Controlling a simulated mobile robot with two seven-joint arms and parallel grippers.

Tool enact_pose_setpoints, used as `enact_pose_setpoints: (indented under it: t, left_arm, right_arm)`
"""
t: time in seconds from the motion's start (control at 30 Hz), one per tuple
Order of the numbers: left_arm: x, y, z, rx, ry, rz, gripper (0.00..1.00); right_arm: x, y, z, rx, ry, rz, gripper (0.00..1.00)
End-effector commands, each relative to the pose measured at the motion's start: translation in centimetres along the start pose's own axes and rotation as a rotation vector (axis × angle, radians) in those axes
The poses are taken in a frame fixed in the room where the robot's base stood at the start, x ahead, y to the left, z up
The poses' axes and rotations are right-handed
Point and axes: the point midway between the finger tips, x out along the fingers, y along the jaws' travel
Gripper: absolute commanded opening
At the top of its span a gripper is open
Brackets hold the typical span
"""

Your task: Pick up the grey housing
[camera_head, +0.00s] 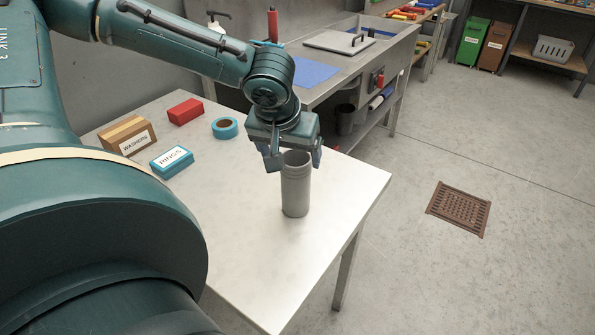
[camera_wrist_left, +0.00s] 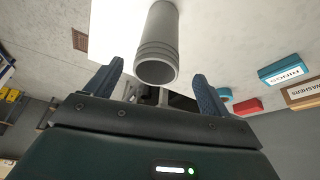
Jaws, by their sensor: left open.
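The grey housing (camera_head: 296,190) is a ribbed, hollow cylinder standing upright on the light table (camera_head: 340,190) near its right edge. My left gripper (camera_head: 294,163) is open just above and around the housing's top in the head view. In the left wrist view the housing (camera_wrist_left: 158,48) shows its open end between and beyond the two spread fingers of my left gripper (camera_wrist_left: 160,85). I cannot see either finger touching it. My right gripper is not in view.
A washers box (camera_head: 127,136), a blue rings box (camera_head: 171,161), a red block (camera_head: 185,111) and a blue tape roll (camera_head: 225,128) sit on the table's left part. A sink bench (camera_head: 345,75) stands behind. A brown drain grate (camera_head: 460,209) lies on the floor.

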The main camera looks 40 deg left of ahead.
Motion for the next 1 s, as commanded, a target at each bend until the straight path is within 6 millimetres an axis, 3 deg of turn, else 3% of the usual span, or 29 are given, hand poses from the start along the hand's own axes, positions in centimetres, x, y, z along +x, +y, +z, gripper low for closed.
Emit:
enact_pose_setpoints:
  t: [0.6, 0.9, 1.0]
  left_arm:
    - [6.7, 0.3, 0.1, 0.001, -0.001, -0.001, 0.82]
    - [7.1, 0.3, 0.0, 0.001, 0.001, 0.001, 0.82]
    - [7.1, 0.3, 0.0, 0.001, 0.001, 0.001, 0.75]
  right_arm:
    - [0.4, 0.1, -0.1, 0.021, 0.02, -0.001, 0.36]
    - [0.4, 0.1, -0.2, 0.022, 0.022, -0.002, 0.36]
    - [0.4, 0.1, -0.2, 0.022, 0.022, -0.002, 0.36]
